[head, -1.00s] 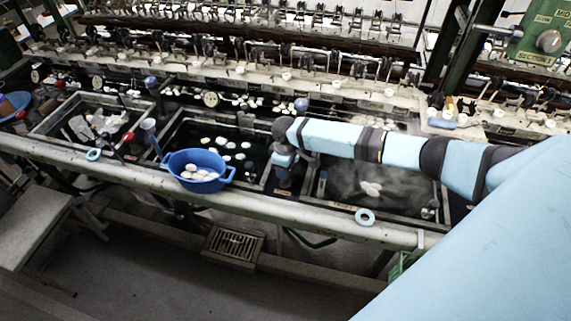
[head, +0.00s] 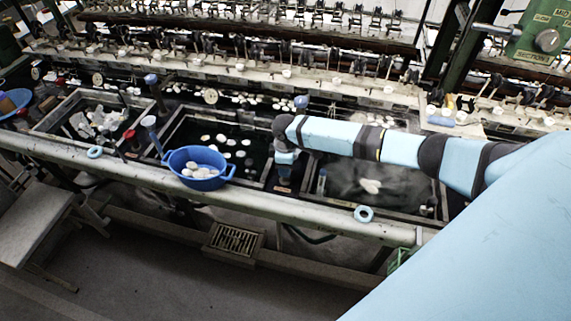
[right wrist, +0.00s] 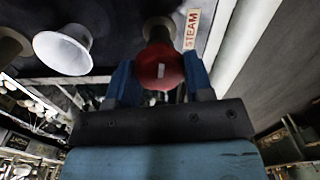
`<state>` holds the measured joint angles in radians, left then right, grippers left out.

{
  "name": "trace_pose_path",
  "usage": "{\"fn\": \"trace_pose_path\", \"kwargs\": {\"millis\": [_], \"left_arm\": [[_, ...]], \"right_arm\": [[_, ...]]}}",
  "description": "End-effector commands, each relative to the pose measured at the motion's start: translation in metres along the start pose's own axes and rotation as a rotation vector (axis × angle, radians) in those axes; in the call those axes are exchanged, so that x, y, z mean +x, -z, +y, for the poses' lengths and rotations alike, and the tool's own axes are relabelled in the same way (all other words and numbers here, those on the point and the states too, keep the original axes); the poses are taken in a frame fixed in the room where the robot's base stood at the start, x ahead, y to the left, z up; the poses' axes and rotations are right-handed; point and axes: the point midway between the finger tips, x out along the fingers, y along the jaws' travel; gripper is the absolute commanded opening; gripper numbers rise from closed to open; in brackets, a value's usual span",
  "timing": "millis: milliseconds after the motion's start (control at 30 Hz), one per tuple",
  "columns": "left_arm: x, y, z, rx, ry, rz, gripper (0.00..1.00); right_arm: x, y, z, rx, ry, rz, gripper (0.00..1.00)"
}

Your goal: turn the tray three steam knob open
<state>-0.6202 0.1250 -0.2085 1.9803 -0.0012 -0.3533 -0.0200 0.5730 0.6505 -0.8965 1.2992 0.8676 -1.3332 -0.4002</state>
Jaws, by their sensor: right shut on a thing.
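The red steam knob (right wrist: 160,70) sits between the blue fingers of my right gripper (right wrist: 160,82) in the right wrist view, with a pale mark on its face. A "STEAM" label (right wrist: 192,29) is beside its stem. In the head view my right gripper (head: 284,172) points down at the divider between the middle basin and the steaming right basin (head: 335,205). It is shut on the knob, which the gripper and wrist mostly hide there. Whether the valve is open cannot be told. My left gripper is not in view.
A blue bowl of cocoons (head: 205,183) stands on the front rail (head: 120,170), left of my gripper. A light blue ring (head: 363,214) lies on the rail to the right. A pale funnel-shaped piece (right wrist: 65,50) is close to the knob. Reeling machinery fills the back.

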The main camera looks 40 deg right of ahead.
Motion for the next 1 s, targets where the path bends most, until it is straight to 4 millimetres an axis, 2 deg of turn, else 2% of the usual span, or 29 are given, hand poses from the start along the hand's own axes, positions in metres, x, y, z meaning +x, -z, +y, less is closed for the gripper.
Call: {"fn": "trace_pose_path", "kwargs": {"millis": [33,67,167,433,567,667,1000], "left_arm": [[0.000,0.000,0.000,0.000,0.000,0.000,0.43],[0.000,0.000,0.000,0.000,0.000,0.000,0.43],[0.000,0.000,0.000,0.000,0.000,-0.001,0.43],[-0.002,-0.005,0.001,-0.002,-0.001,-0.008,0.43],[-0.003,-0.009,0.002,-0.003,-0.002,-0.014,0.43],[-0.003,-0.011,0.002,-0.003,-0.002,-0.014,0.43],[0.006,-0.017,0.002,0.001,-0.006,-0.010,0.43]], "right_arm": [[-0.002,0.001,0.001,0.000,-0.002,0.004,0.24],[-0.002,0.001,0.001,0.000,-0.002,0.004,0.50],[-0.001,0.001,0.001,0.001,-0.001,0.003,0.72],[-0.001,0.001,0.000,0.001,-0.001,0.002,0.73],[-0.009,0.001,0.001,0.000,-0.002,0.003,0.73],[-0.024,0.001,0.001,-0.001,-0.003,0.004,0.73],[-0.100,0.001,0.001,-0.001,-0.003,0.005,0.73]]}}
